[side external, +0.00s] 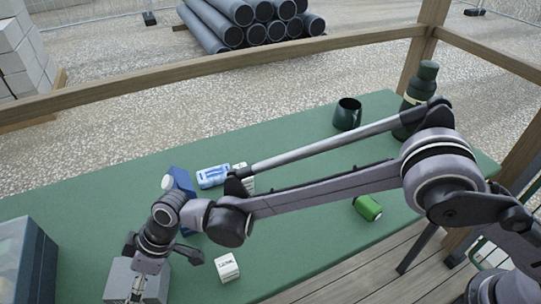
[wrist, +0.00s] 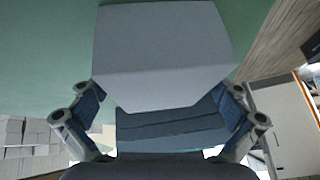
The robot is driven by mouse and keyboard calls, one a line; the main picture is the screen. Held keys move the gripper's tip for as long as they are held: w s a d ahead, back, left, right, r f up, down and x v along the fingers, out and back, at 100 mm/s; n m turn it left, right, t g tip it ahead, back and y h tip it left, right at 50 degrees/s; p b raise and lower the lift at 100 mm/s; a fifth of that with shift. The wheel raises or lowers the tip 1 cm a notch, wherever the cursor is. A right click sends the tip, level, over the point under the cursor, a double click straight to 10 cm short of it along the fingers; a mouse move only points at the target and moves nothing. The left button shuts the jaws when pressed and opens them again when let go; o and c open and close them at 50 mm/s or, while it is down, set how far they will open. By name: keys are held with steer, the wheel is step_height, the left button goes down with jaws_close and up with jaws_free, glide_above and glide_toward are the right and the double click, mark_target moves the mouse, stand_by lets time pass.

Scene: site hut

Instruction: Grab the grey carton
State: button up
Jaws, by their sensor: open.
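The grey carton (side external: 119,279) stands on the green table near the front left in the side external view, partly hidden behind my gripper (side external: 138,284). In the wrist view the grey carton (wrist: 165,45) is a large plain block filling the top middle. My gripper (wrist: 162,100) is open there, with one finger to the left and one to the right of the carton's near end. I cannot tell whether either finger touches it.
A small white box (side external: 227,267) stands right of the carton, and a bluish bin (side external: 28,262) stands left. Behind are a blue carton (side external: 184,182) and a blue-and-white can (side external: 213,176). A green can (side external: 368,208), dark mug (side external: 347,115) and bottle (side external: 422,88) are farther right.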

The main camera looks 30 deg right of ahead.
steer(key=c, duration=1)
